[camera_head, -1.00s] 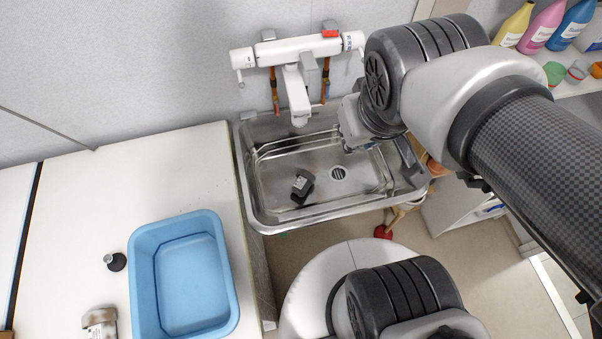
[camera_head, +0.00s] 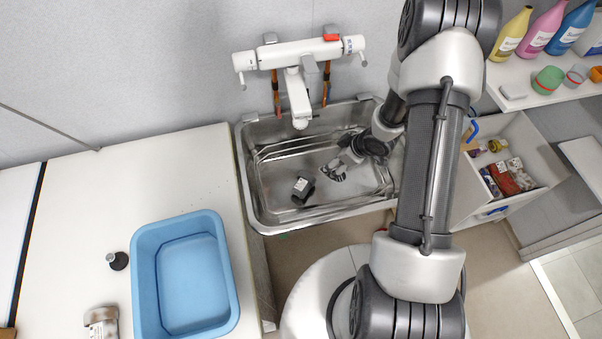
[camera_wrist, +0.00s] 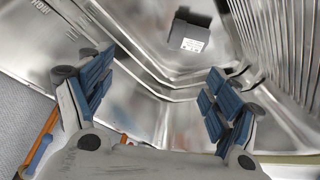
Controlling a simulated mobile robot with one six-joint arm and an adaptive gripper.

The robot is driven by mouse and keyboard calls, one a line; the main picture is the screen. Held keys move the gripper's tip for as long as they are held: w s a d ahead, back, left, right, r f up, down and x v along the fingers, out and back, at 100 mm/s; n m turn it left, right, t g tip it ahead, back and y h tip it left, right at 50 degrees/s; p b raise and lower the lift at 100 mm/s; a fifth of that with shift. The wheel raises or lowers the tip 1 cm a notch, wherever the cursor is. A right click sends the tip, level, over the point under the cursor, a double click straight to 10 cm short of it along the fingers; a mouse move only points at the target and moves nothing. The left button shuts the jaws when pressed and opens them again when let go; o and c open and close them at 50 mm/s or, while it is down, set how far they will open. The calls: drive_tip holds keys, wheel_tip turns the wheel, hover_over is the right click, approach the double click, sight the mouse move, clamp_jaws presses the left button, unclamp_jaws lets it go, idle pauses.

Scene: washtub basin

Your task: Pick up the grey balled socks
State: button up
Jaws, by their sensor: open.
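A dark grey item with a white label (camera_head: 303,188) lies on the floor of the steel sink (camera_head: 262,208), left of the drain. It is the only grey bundle in the sink and I take it for the balled socks, though its folds are not clear. It shows at the top centre of the wrist view (camera_wrist: 190,38). My gripper (camera_head: 338,170) is over the sink, right of and slightly behind the item. In the wrist view my gripper (camera_wrist: 155,98) is open, with nothing between its fingers, and the item lies beyond the fingertips, apart from them.
The white tap (camera_head: 298,95) hangs over the sink's back edge. A blue tub (camera_head: 222,285) and a dark stopper-like object (camera_head: 117,261) stand on the counter at left. An open drawer (camera_head: 540,150) with packages and a bottle shelf (camera_head: 545,95) are at right.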

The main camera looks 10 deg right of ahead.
drive_tip(key=shift+o, duration=1)
wheel_tip(320, 180, down, 5)
drive_tip(key=s+a+y, duration=0.1)
drive_tip(key=s+a, duration=0.1)
drive_tip(key=shift+s+a+n+y, duration=0.25)
drive_tip(key=shift+a+n+y, duration=0.05)
drive_tip(key=shift+a, duration=0.05)
drive_tip(key=b, duration=0.4)
approach(304, 181)
drive_tip(key=f, duration=0.3)
drive_tip(key=w+a+f, duration=0.1)
drive_tip(key=shift+f, duration=0.25)
drive_tip(key=x, duration=0.2)
drive_tip(key=b+x, duration=0.1)
drive_tip(key=x, duration=0.1)
drive_tip(key=b+x, duration=0.1)
drive_tip(key=x, duration=0.1)
drive_tip(key=shift+w+a+r, duration=0.15)
drive_tip(key=shift+w+a, duration=0.15)
drive_tip(key=shift+a, duration=0.1)
drive_tip(key=shift+r, duration=0.1)
drive_tip(key=shift+c, duration=0.4)
drive_tip(key=c, duration=1.1)
